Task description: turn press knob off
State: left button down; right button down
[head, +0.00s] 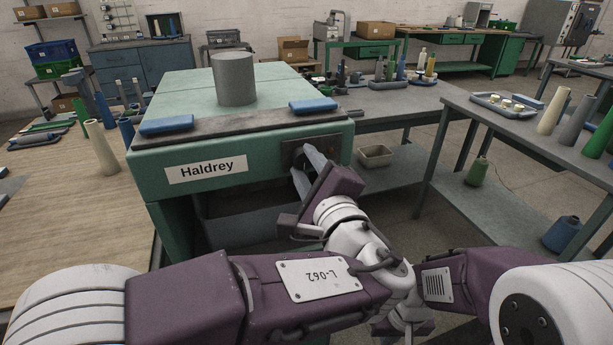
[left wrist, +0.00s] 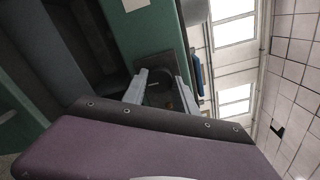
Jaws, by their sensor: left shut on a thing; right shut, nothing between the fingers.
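The green press (head: 140,172), labelled Haldrey, stands ahead with a dark control plate (head: 290,152) on the right of its front. My left gripper (head: 302,170) is at this plate, and its body hides most of it in the head view. In the left wrist view, the two grey fingers (left wrist: 163,90) reach to the dark plate (left wrist: 165,66) and are shut on the dark knob (left wrist: 157,88) between them. The knob's marking and exact angle cannot be made out. My right arm comes in from the right, low in the head view; its fingers do not show.
A grey cylinder (head: 234,80) and two blue pads (head: 166,126) (head: 313,105) are on the press top. A wooden table (head: 50,215) with cones is at the left. A grey table (head: 530,150) with cones is at the right. My forearms cross the space in front of the press.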

pick_arm(q)
jog(key=shift+f+n, duration=0.1)
jog(key=shift+n, duration=0.3)
jog(key=shift+b, duration=0.3)
jog(key=c, duration=1)
grip_release()
jog(key=shift+o, duration=0.2)
jog(key=p+v, duration=0.1)
jog(key=v, duration=0.8)
